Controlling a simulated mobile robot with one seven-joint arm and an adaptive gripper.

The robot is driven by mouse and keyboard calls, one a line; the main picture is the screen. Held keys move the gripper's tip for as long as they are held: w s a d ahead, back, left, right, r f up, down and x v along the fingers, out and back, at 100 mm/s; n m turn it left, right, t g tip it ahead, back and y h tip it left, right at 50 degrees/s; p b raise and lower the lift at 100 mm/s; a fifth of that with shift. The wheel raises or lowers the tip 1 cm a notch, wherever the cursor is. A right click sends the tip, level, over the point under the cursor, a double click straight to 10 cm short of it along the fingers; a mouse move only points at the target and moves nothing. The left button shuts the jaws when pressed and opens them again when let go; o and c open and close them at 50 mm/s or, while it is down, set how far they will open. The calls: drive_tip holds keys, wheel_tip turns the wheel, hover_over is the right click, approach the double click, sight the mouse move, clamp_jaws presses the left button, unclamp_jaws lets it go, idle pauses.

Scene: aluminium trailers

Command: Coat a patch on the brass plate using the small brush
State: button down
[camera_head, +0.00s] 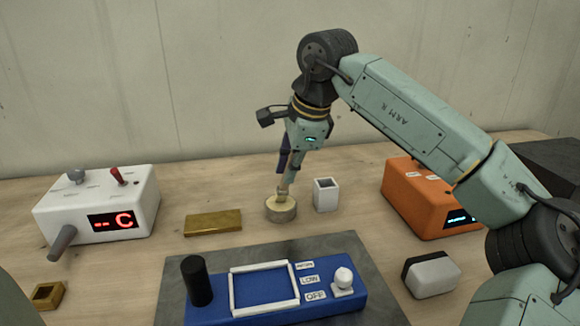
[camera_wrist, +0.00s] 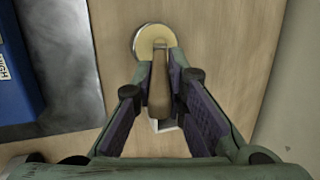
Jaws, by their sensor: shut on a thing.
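My gripper (camera_head: 287,172) points down and is shut on the small brush (camera_head: 283,190). In the wrist view the brush's brown handle (camera_wrist: 159,95) lies between the fingers (camera_wrist: 160,62). The brush's lower end is at a round, pale yellow pot (camera_head: 281,212); the bristles are hidden, and I cannot tell how deep they reach. The pot also shows in the wrist view (camera_wrist: 143,40). The brass plate (camera_head: 213,223) lies flat on the table, left of the pot and apart from it.
A white square holder (camera_head: 326,197) stands right of the pot. A white control box (camera_head: 95,205) is at left, an orange box (camera_head: 425,197) at right. In front, a blue fixture (camera_head: 275,300) sits on a grey mat (camera_head: 180,270). A black-and-white block (camera_head: 432,275) lies at front right.

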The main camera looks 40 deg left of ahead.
idle(0.4)
wheel_tip(320, 180, up, 7)
drive_tip(key=p, duration=0.6)
drive_tip(key=shift+s+f, duration=0.1)
idle(0.8)
